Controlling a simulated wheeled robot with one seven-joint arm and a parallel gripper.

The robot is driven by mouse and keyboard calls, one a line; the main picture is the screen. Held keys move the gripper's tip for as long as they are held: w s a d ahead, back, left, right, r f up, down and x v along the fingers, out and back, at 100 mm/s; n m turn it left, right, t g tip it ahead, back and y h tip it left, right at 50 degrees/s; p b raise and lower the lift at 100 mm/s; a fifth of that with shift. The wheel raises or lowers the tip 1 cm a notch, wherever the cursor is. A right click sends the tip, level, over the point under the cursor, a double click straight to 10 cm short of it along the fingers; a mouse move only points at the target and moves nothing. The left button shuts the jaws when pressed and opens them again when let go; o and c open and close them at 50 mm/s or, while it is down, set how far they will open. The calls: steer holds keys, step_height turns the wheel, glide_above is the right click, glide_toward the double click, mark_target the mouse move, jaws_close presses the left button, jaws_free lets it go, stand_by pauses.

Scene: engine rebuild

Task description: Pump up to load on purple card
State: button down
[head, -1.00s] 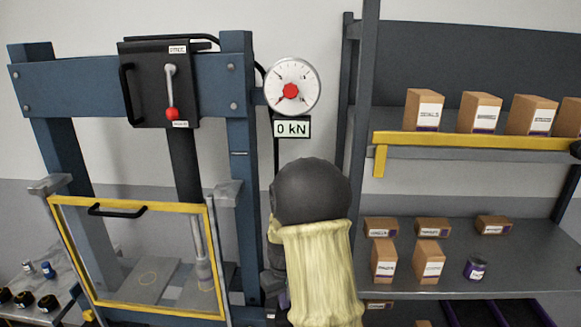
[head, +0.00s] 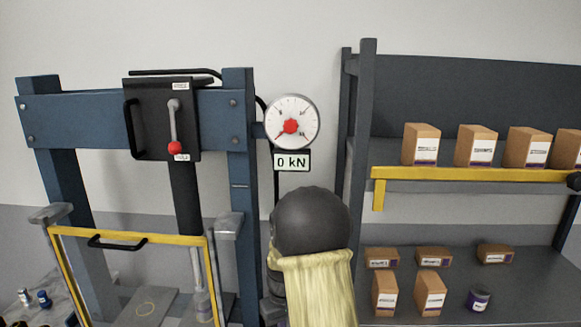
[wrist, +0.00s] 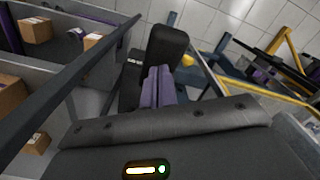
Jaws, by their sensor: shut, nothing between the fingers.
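The blue press frame (head: 78,122) stands at the left in the head view. A black box (head: 145,135) on its crossbeam carries a lever with a red knob (head: 175,147). The round gauge (head: 291,122) with a red needle hangs to the right of the frame. The display under it (head: 292,161) reads 0 kN. A yellow-framed guard (head: 128,236) covers the press opening. My arm hides the area below the gauge in the head view. My gripper (wrist: 160,82) shows in the wrist view, shut and empty. I cannot make out a pump handle or a purple card.
A shelf rack stands at the right, with a yellow-edged upper shelf (head: 470,174) holding cartons. The lower shelf holds more cartons and a purple-labelled can (head: 478,299). Small bottles (head: 43,299) stand at the lower left. A dark rail (wrist: 85,75) runs close beside my gripper.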

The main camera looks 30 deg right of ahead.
steer(key=shift+f, duration=0.45)
step_height(320, 180, down, 15)
steer(key=b, duration=1.1)
step_height(320, 180, up, 17)
steer(key=p, duration=1.3)
steer(key=shift+r+p, duration=0.1)
steer(key=shift+p, duration=0.3)
steer(key=shift+f, duration=0.2)
steer(key=shift+f+b, duration=0.8)
steer(key=shift+f, duration=0.1)
steer(key=shift+f, duration=0.15)
